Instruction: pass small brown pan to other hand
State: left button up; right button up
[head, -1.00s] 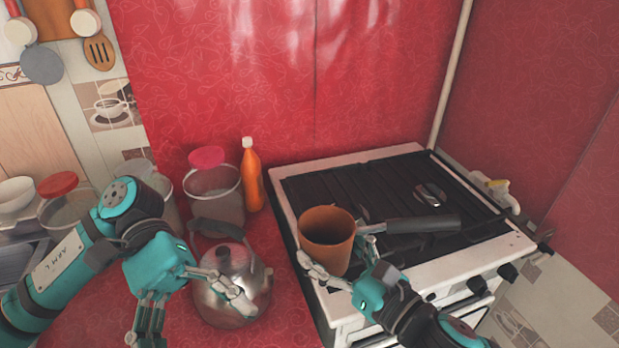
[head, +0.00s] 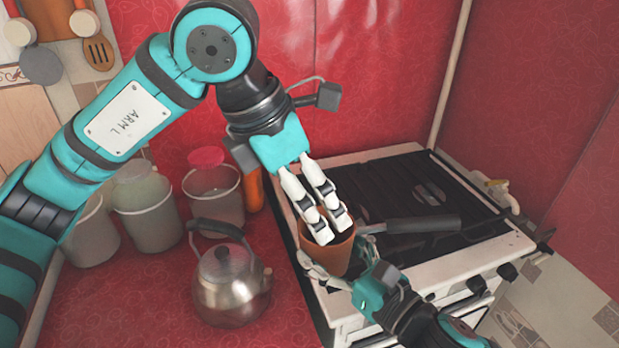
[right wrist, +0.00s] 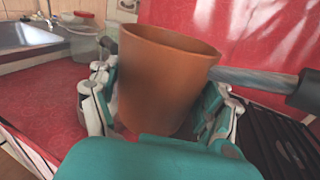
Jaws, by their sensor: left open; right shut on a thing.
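The small brown pan (head: 340,258) is a deep brown cup-like pot with a long dark handle (head: 410,226) pointing right in the head view. My right gripper (head: 338,277) is shut on its body, above the front left edge of the stove. In the right wrist view the pan (right wrist: 160,85) stands upright between the right fingers. My left gripper (head: 326,220) is open and comes down from above, with its white fingers over or inside the pan's opening. Whether these fingers touch the pan's wall is hidden.
The stove (head: 400,165) with a black grate is under and behind the pan. A metal kettle (head: 232,285) stands on the red counter (head: 120,300) to the left. Several lidded containers (head: 215,190) and an orange bottle (head: 254,190) stand at the back.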

jog(key=shift+r, duration=0.15)
pick_arm(q)
jog(key=shift+n+t, duration=0.5)
jog(key=shift+n, duration=0.4)
jog(key=x, duration=0.7)
jog(key=w+x, duration=0.1)
jog(key=x, duration=0.3)
jog(key=shift+w+d+r, duration=0.1)
jog(key=shift+d+r, duration=0.15)
jog(key=shift+d, duration=0.1)
jog(key=c, duration=1.5)
jog(key=shift+r, duration=0.1)
jog(key=shift+c, duration=0.3)
pick_arm(e)
jog(key=o, duration=1.7)
jog(key=shift+c, duration=0.2)
